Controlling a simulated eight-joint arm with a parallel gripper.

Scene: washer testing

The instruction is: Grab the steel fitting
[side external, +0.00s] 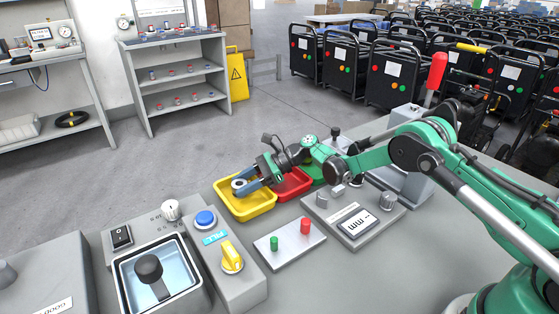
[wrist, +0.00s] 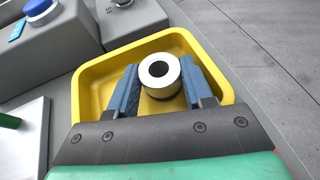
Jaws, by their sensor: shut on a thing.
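The steel fitting (wrist: 159,72) is a short, pale ring-shaped piece with a dark hole. It is between the blue fingers of my gripper (wrist: 160,90) in the wrist view, and the fingers are shut on it. In the side external view my gripper (side external: 249,184) and the fitting (side external: 238,184) are over the yellow tray (side external: 248,213). The wrist view shows the tray's yellow rim (wrist: 88,76) around them. I cannot tell whether the fitting touches the tray floor.
A red tray (side external: 294,185) and a green tray stand beside the yellow one. A water basin (side external: 160,280), a panel with a blue button (side external: 205,218) and yellow knob (side external: 231,257), a plate with green and red posts (side external: 290,243), and a meter box (side external: 356,222) stand nearby.

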